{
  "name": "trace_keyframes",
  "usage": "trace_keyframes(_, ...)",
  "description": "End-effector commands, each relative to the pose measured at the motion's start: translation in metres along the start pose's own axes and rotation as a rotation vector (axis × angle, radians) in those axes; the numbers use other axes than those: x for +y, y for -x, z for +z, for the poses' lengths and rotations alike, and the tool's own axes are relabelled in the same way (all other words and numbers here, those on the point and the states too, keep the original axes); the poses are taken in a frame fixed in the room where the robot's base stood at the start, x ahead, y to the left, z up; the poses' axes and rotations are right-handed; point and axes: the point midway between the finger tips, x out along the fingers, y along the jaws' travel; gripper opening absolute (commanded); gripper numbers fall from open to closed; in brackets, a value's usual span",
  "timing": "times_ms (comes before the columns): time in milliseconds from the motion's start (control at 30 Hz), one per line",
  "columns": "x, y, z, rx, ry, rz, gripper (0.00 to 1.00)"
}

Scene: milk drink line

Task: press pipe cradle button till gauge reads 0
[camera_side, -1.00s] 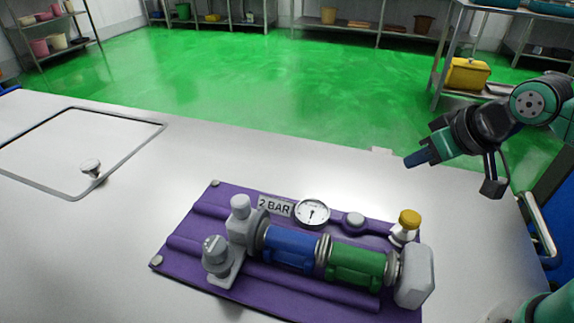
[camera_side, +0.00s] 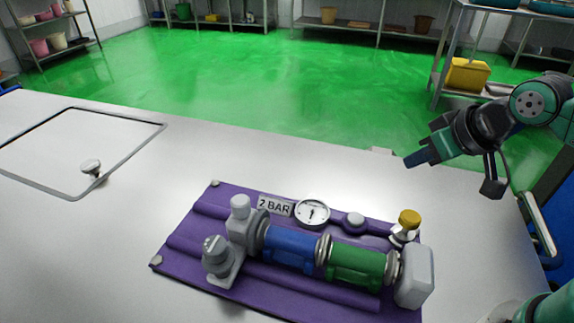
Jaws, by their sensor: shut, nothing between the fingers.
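The purple pipe cradle (camera_side: 188,243) lies on the metal worktop, holding a pipe with a blue section (camera_side: 291,248) and a green section (camera_side: 357,264). A round white gauge (camera_side: 312,211) stands at its back edge; its dark needle seems to point downward, but the numbers are too small to read. A grey round button-like knob (camera_side: 355,219) sits right of the gauge. A yellow-capped knob (camera_side: 409,217) stands at the right end. My gripper (camera_side: 410,161) is shut and empty, in the air above and behind the cradle's right end, touching nothing.
A "2 BAR" label (camera_side: 274,206) is beside the gauge. Grey fittings (camera_side: 220,257) rise at the cradle's left, and a grey block (camera_side: 416,277) at its right. A hatch with a knob (camera_side: 91,167) is at the left. The worktop between is clear.

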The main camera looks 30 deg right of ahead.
Motion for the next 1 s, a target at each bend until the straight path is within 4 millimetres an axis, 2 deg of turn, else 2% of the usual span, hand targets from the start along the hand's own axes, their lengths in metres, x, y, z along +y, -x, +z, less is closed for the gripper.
trace_keyframes(367, -0.004, -0.001, -0.001, -0.002, 0.038, 0.0, 0.0)
trace_keyframes(700, -0.053, -0.015, -0.018, 0.0, 0.6, 0.042, 0.0)
trace_keyframes(833, -0.063, -0.018, -0.021, 0.008, 0.708, 0.056, 0.0)
trace_keyframes(1000, -0.063, -0.018, -0.021, 0.008, 0.722, 0.059, 0.0)
